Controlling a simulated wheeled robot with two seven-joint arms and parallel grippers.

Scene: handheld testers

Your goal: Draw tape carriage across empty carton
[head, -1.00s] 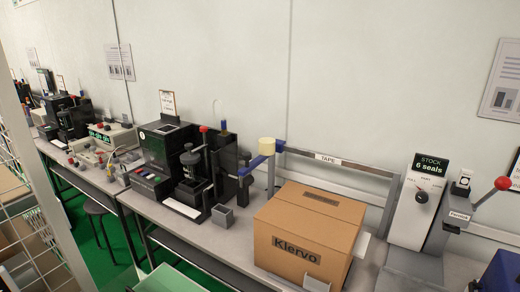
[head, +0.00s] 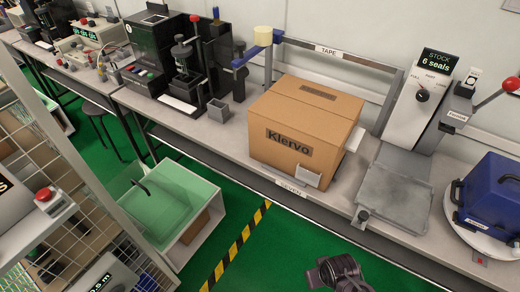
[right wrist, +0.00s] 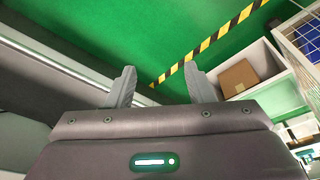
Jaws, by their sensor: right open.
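The closed brown carton (head: 305,135), marked Klervo, stands upright on the bench in the head view. The tape carriage (head: 262,38), a cream roll with a blue arm and handle, sits at the left end of the rail marked TAPE (head: 330,55), by the carton's back left. Whether the carton is empty inside is hidden. My right gripper (head: 340,272) is low at the bottom of the head view, in front of the bench and well away from the carton. In the right wrist view its two fingers (right wrist: 160,88) are apart with nothing between them. My left gripper is out of view.
A seal stock station with a red-knobbed lever (head: 510,84) and grey plate (head: 395,190) stands right of the carton. A blue case (head: 490,195) sits on a round white plate. A green-topped bin (head: 165,200) stands on the floor left.

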